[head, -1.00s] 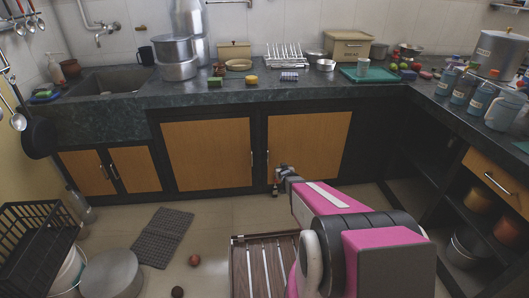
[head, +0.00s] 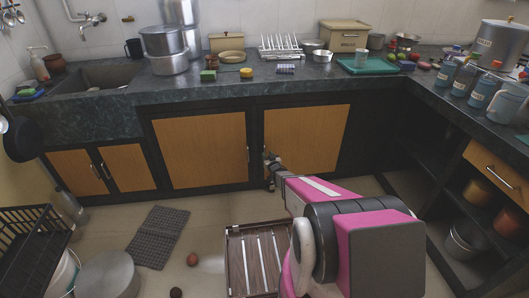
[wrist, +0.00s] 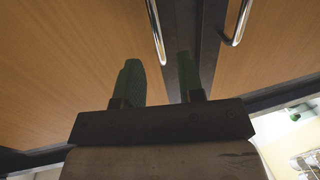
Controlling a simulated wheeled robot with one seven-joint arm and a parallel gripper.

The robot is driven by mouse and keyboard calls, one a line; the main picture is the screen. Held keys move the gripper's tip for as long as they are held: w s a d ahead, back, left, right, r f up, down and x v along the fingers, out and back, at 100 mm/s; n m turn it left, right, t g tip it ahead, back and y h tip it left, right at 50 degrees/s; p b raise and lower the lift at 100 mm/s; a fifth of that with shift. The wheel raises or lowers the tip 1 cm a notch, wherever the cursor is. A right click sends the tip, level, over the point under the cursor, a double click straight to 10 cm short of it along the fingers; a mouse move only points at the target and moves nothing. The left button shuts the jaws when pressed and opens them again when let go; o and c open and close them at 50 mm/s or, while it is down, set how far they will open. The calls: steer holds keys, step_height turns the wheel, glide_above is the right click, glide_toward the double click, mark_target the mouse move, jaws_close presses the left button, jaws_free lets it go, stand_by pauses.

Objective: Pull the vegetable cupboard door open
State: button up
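Two wooden cupboard doors stand shut side by side under the counter: the left door (head: 200,148) and the right door (head: 306,138). No label tells which is the vegetable cupboard. My gripper (head: 270,162) is at the lower left edge of the right door, by its upright metal handle (head: 264,152). In the wrist view my gripper (wrist: 160,80) is open and empty. One bar handle (wrist: 156,30) lies ahead, in line with the gap between the fingers. The other handle (wrist: 238,22) is to the right, across the dark frame strip (wrist: 202,40). I cannot tell whether a finger touches the handle.
A slatted wooden thing (head: 255,258) lies on the floor before the doors, beside my arm. A dark mat (head: 158,237), a round metal lid or pot (head: 108,275) and two small round items are on the floor to the left. Open shelves (head: 462,205) stand at the right.

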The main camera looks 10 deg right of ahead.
steer(key=w, duration=0.2)
steer(key=w+a, duration=0.1)
steer(key=w, duration=0.1)
steer(key=shift+w, duration=0.4)
jaws_close()
